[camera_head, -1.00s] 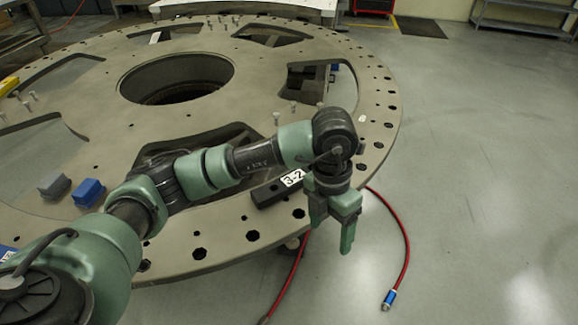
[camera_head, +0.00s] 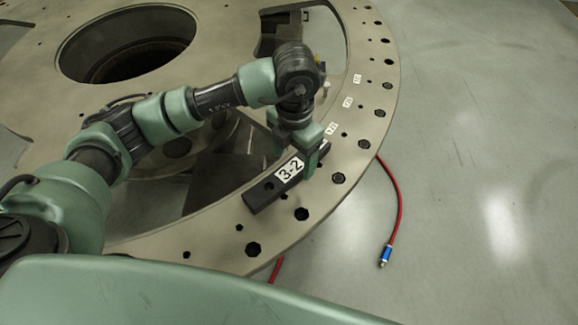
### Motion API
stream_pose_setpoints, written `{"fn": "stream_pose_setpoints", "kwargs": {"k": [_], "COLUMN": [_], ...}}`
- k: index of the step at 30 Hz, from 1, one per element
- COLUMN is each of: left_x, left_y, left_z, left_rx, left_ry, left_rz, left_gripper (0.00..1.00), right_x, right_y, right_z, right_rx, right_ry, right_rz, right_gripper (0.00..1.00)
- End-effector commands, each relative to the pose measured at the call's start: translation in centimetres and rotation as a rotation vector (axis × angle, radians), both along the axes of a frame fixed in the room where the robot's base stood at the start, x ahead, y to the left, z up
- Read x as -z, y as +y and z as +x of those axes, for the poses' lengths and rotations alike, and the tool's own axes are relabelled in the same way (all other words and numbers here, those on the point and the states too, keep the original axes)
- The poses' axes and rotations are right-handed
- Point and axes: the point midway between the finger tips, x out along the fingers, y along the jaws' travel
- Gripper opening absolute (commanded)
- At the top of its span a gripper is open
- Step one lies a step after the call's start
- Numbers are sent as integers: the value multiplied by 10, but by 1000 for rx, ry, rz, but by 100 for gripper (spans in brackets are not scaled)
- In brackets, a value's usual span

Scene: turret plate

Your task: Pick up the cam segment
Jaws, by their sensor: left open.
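The cam segment appears to be the black bar with a white "3-2" label (camera_head: 262,193). It lies on the turret plate's outer ring (camera_head: 213,219), near the front edge. My left gripper (camera_head: 298,157) points down at the bar's far right end, with its fingers apart. One finger shows beside that end of the bar. The gripper covers the end, so I cannot tell whether the fingers touch it. My right gripper is not in view.
The plate has a large round hole (camera_head: 125,45) and wide cut-outs, with bolt holes along its rim. A red hose (camera_head: 399,205) with a blue fitting (camera_head: 385,256) lies on the floor at the right. The grey floor (camera_head: 480,150) there is otherwise clear.

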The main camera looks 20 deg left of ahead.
Motion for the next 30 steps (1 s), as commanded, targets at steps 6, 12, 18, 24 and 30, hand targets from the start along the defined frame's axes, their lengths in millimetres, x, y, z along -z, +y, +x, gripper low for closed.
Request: {"fn": "stream_pose_setpoints", "kwargs": {"k": [6,12,18,24,30], "left_x": [31,45,46,45,45], "left_y": [5,5,5,5,5], "left_z": [-3,-2,-2,-2,-1], "left_rx": [-1,-1,-1,-1,-1], "left_ry": [4,-1,-2,-1,-3], "left_rz": [1,0,-1,0,-1], "left_gripper": [72,72,67,11,0], "right_x": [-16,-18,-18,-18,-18], "right_y": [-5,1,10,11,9], "right_z": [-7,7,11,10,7], "right_rx": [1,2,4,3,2], "right_ry": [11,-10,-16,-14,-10], "right_rz": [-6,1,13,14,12], "right_gripper": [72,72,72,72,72]}}
